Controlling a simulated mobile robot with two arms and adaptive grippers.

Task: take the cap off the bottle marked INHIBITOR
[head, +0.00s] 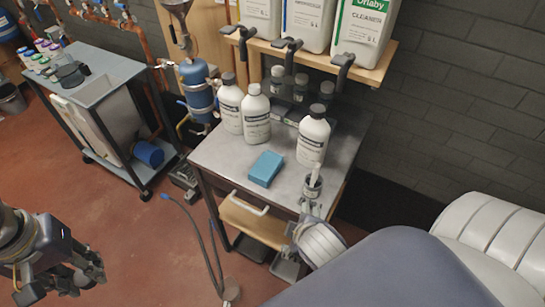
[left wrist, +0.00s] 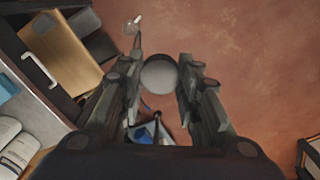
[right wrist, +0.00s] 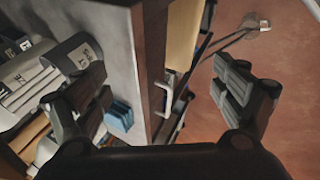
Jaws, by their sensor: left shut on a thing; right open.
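My left gripper (head: 85,268) is low at the left, over the floor, away from the bench. In the left wrist view it is shut on a round pale grey thing (left wrist: 158,75).
Large white jugs (head: 365,30) stand on a shelf behind. A trolley (head: 95,75) with small bottles is at the left. A hose crosses the open red floor.

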